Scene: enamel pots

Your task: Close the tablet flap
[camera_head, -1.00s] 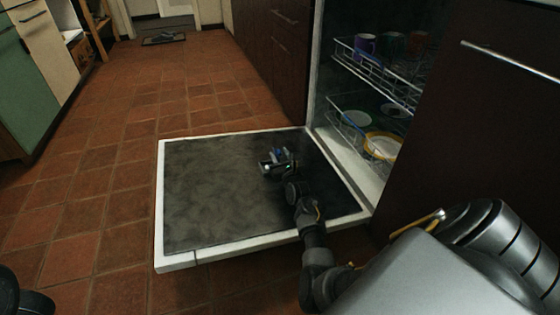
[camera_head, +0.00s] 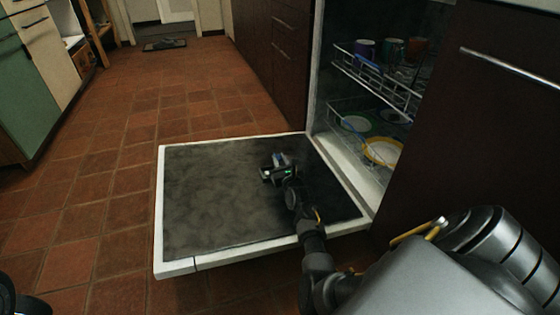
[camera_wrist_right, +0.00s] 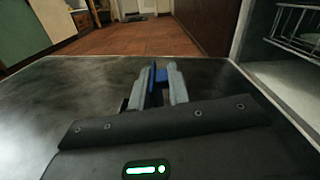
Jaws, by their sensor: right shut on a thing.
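The dishwasher door (camera_head: 215,205) lies open and flat, its dark inner face up with a pale rim. My right gripper (camera_head: 279,162) is low over the far right part of this face. In the right wrist view the gripper (camera_wrist_right: 160,78) has its two grey fingers close together, with a small blue thing (camera_wrist_right: 160,73) between them. I cannot tell whether this is part of the flap or a tablet. The tablet flap cannot be made out; the gripper hides that part of the door. My left gripper is out of view.
The open dishwasher holds an upper rack (camera_head: 375,75) with cups and a lower rack with dishes, including a yellow-rimmed one (camera_head: 383,152). Dark cabinets (camera_head: 480,150) flank it. The tiled floor (camera_head: 110,190) left of the door is clear.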

